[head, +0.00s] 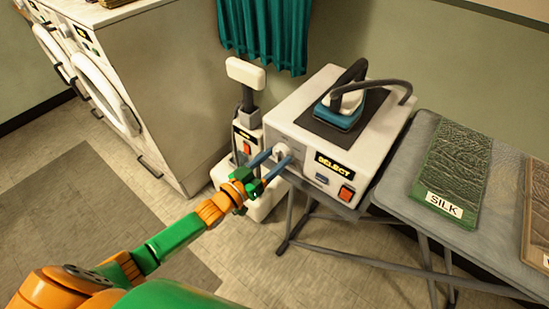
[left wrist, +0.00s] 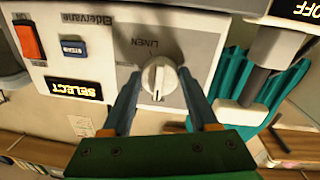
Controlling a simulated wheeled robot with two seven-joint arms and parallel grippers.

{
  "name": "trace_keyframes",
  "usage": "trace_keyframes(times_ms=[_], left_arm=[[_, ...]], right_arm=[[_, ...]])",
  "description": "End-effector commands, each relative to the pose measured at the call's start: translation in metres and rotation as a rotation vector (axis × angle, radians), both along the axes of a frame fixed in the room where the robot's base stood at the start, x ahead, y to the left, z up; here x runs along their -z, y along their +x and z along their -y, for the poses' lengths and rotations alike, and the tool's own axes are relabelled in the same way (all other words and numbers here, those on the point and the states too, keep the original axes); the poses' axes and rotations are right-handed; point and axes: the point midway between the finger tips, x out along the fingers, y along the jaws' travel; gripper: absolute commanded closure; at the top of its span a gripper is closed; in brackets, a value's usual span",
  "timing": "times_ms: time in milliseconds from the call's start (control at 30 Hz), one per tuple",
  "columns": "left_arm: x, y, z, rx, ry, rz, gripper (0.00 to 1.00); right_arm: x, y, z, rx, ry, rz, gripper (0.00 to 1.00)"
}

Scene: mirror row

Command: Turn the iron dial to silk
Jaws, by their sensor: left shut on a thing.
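The iron dial is a pale round knob (left wrist: 158,80) on the front panel of a white iron station (head: 300,100); the knob also shows in the head view (head: 281,152). The word LINEN is printed beside it in the wrist view, where the panel looks upside down. I cannot read a SILK mark on the panel. The station's display (head: 333,165) reads SELECT. My left gripper (head: 276,163) is shut on the dial, with one blue finger on each side, as the left wrist view (left wrist: 160,72) also shows. My right gripper is not in view.
An iron (head: 342,115) rests on the station's dark pad, with its cord arching right. A red switch (head: 346,194) is near the display. A green cloth (head: 461,160) labelled SILK lies on the ironing board (head: 398,183). A white upright appliance (head: 247,140) stands close left of my gripper.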

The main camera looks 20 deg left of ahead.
Motion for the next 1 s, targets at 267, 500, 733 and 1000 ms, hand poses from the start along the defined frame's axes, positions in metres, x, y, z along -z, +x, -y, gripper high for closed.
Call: trace_keyframes(times_ms=[267,500,733,1000], left_arm=[[-0.001,0.0,-0.001,-0.001,0.11,0.037,0.96],[-0.002,0.0,-0.001,-0.001,0.304,0.108,0.96],[-0.002,0.0,-0.002,0.0,0.494,0.177,0.96],[-0.002,0.0,-0.002,0.0,0.673,0.241,0.96]], right_arm=[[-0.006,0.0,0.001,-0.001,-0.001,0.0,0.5],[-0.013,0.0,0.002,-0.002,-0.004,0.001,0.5],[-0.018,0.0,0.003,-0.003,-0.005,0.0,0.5],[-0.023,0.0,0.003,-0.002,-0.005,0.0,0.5]])
